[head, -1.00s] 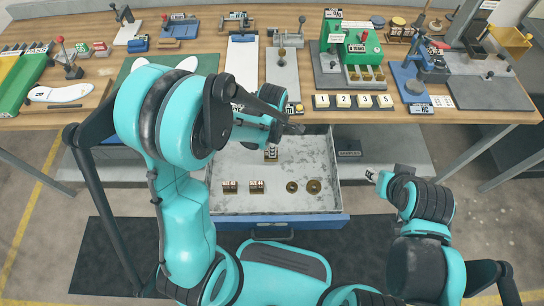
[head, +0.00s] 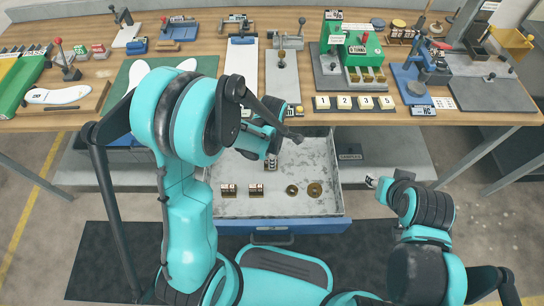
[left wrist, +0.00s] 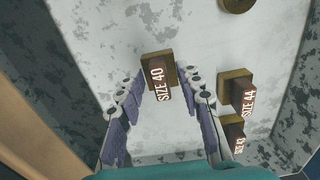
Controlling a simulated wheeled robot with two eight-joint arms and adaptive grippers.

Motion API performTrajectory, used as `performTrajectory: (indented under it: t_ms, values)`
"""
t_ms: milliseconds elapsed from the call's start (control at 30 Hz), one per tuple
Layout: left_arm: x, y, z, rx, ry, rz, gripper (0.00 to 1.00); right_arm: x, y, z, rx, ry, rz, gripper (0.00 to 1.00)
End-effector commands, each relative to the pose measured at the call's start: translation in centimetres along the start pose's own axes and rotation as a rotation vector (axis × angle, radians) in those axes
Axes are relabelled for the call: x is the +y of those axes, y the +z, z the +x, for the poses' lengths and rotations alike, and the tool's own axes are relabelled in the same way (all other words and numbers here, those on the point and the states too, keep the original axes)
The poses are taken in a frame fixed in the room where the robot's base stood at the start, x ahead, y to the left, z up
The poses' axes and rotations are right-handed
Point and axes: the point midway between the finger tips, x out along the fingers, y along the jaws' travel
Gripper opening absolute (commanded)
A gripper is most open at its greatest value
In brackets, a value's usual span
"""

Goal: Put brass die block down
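The brass die block marked SIZE 40 (left wrist: 150,73) is in the open drawer, between the tips of my left gripper (left wrist: 164,82) in the left wrist view. Those fingers are spread, with a visible gap on either side of the block. In the head view the block (head: 271,165) shows just below my left wrist, which hides most of the left gripper. Whether the block rests fully on the drawer floor is hard to tell. My right gripper (head: 373,181) is right of the drawer, away from the block; its fingers are too small to read.
The drawer (head: 320,205) also holds the SIZE 44 block (left wrist: 236,90), another die block (left wrist: 234,132) and two round brass pieces (head: 314,189). Bare floor lies around them. The workbench (head: 215,47) above carries several tools, and numbered tiles (head: 343,103) line its front edge.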

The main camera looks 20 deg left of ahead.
Motion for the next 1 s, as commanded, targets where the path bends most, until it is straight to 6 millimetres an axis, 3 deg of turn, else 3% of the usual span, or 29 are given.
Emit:
performTrajectory:
  t_ms: [233, 600, 867, 1000]
  values:
    - [0.0, 0.0, -1.3, 0.0, 0.0, 0.0, 0.36, 0.0, -0.5, -0.7, 0.0, 0.0, 0.0, 0.4]
    - [0.0, 0.0, -9.3, 0.0, 0.0, 0.0, 0.36, 0.0, -2.5, -3.5, 0.0, 0.0, 0.0, 0.4]
    - [0.0, 0.0, -12.3, -0.001, 0.002, 0.006, 0.36, 0.0, -3.0, -4.2, 0.0, 0.0, 0.0, 0.4]
    - [-0.5, -0.6, -14.1, -0.014, 0.042, 0.128, 0.36, 0.0, -3.0, -4.2, 0.0, 0.0, 0.0, 0.4]
